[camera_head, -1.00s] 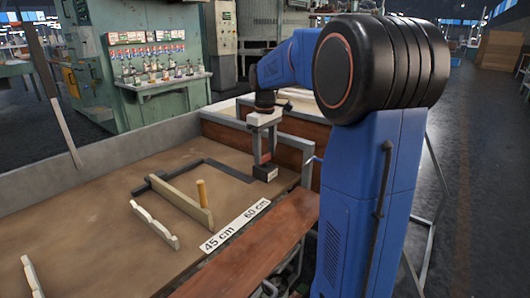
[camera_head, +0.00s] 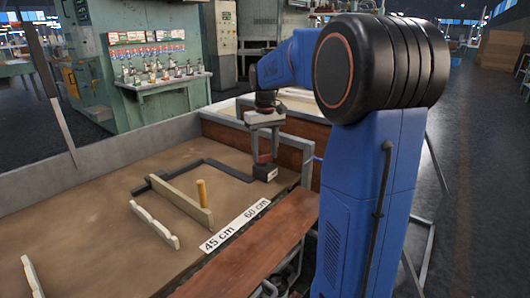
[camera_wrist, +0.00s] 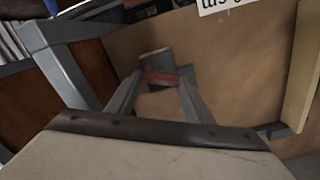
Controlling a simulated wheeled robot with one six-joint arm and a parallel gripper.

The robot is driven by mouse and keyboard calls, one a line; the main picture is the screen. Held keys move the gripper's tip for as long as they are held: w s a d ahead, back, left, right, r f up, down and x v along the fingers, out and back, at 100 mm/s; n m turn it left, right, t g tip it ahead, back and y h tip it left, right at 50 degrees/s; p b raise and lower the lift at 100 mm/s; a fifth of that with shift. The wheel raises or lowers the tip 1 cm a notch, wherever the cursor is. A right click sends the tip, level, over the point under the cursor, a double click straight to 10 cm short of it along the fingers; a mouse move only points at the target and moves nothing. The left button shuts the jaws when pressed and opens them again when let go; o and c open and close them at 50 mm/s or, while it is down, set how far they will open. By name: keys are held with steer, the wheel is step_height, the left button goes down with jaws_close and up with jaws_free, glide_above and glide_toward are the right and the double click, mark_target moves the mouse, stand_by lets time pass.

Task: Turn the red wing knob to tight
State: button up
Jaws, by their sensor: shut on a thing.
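The red wing knob (camera_head: 264,158) sits on top of a small dark block (camera_head: 265,174) near the table's right edge. My gripper (camera_head: 265,152) points straight down over it, with its two grey fingers on either side of the knob. In the wrist view the fingertips (camera_wrist: 160,84) close on the red knob (camera_wrist: 160,77), which shows as a short red bar between them. The fingers hide part of the knob, and I cannot read any tight mark.
A white label strip (camera_head: 236,225) reads 45 cm and 60 cm. Wooden boards (camera_head: 287,150) stand close behind.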

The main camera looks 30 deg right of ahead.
steer(key=m, duration=1.2)
steer(key=shift+m, duration=0.3)
stand_by(0.4)
steer(key=o, duration=1.1)
steer(key=shift+c, duration=0.2)
steer(key=shift+r, duration=0.15)
step_height(320, 180, up, 17)
